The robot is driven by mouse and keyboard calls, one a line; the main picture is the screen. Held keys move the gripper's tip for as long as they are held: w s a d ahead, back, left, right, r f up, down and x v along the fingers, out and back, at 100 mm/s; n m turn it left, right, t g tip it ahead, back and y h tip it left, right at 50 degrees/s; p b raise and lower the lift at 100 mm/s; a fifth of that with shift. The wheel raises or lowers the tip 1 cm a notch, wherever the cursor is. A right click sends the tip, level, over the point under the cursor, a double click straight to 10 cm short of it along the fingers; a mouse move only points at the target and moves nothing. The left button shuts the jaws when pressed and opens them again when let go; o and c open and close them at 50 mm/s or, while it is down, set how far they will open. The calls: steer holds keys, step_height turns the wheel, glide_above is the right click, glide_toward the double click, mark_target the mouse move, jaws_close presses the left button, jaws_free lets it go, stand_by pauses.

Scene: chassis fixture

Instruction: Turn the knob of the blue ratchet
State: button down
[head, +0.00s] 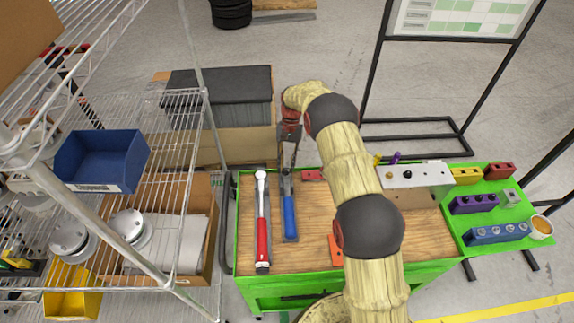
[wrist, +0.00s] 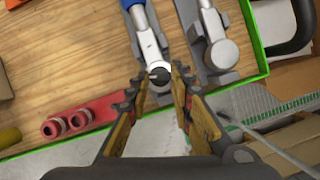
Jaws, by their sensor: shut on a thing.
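The blue ratchet (head: 289,215) lies in a grey holder near the left side of the wooden work surface (head: 330,260), its blue handle toward the front. In the wrist view, its silver shaft (wrist: 147,40) runs down to the round head, where the small dark knob (wrist: 159,73) shows. My gripper (head: 289,158) reaches down over the head end at the back edge of the table. In the wrist view, my gripper (wrist: 160,86) has one finger on each side of the knob, shut on it. The exact contact is partly hidden by the fingers.
A red-handled wrench (head: 262,225) lies close to the left; its head (wrist: 222,53) is beside the ratchet in the wrist view. A red socket holder (wrist: 82,120) sits on the other side. A metal shelf (head: 170,130) stands left. A grey block (head: 415,176) stands right.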

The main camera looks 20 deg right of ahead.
steer(key=shift+w+a+n+h, duration=0.15)
steer(key=shift+n+h, duration=0.45)
steer(key=shift+n, duration=1)
steer(key=shift+g, duration=0.3)
steer(key=c, duration=1.6)
jaws_free()
steer(key=shift+o, duration=0.2)
steer(key=shift+r, duration=0.1)
steer(key=a+v, duration=0.1)
steer(key=v, duration=1)
steer(key=shift+d+r, duration=0.4)
steer(key=shift+d, duration=0.1)
